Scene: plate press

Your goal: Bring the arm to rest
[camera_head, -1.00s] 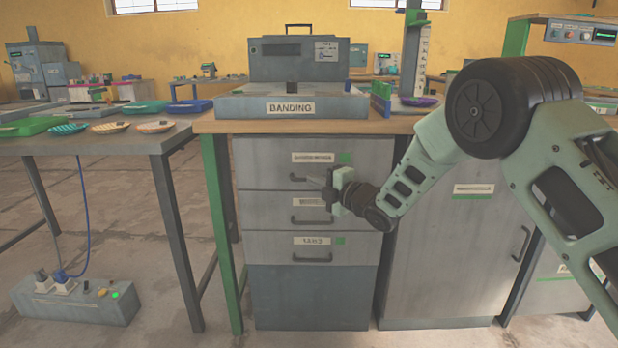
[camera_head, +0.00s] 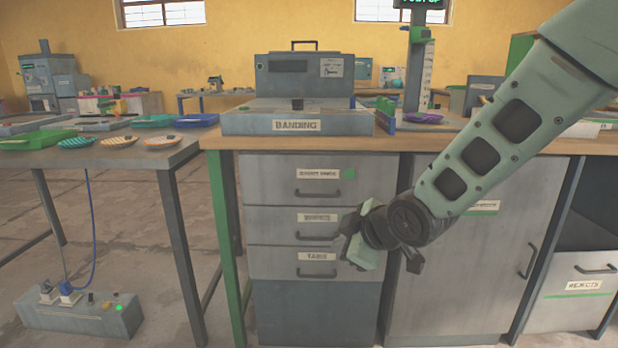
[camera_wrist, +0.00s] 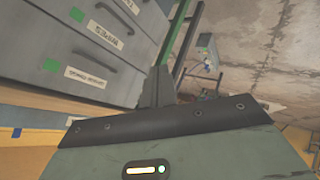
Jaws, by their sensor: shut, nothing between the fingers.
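My gripper (camera_head: 348,226) hangs in front of the drawer unit, before the right part of its lower drawers, with nothing held. In the wrist view its dark fingers (camera_wrist: 157,88) are together and empty. My arm reaches in from the upper right and slopes down to it. The drawer unit (camera_head: 317,310) has its three drawers shut, the lowest labelled TABLE (camera_head: 290,263). Whether the gripper touches a drawer front cannot be told from the head view.
A banding machine (camera_head: 297,122) stands on the wooden bench above the drawers. A cabinet (camera_head: 490,260) is right of the drawers, with a REJECTS drawer (camera_head: 570,275) beyond. A side table with plates (camera_head: 79,142) is at left. A power box (camera_head: 80,318) lies on the floor.

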